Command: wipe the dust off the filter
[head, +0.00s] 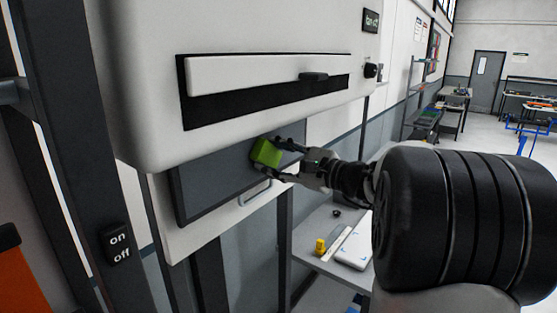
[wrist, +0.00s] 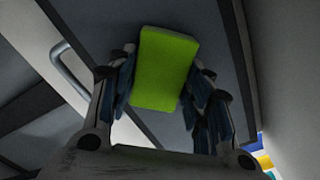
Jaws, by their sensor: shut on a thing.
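A dark grey rectangular filter panel (head: 215,178) sits in a frame below the white machine housing in the head view. It also fills the upper middle of the wrist view (wrist: 215,40). My gripper (head: 276,158) is shut on a lime-green sponge (head: 265,152) at the panel's right part. In the wrist view the sponge (wrist: 165,68) stands between the two fingers, its far end over the dark panel. I cannot tell whether the sponge touches the panel. No dust can be made out on the panel.
A metal handle (head: 255,193) is on the white front below the panel. The white housing (head: 240,50) with a slot overhangs it. A low grey table (head: 315,243) at the lower right holds a yellow item (head: 320,246) and a white box. An on/off switch (head: 117,243) is at left.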

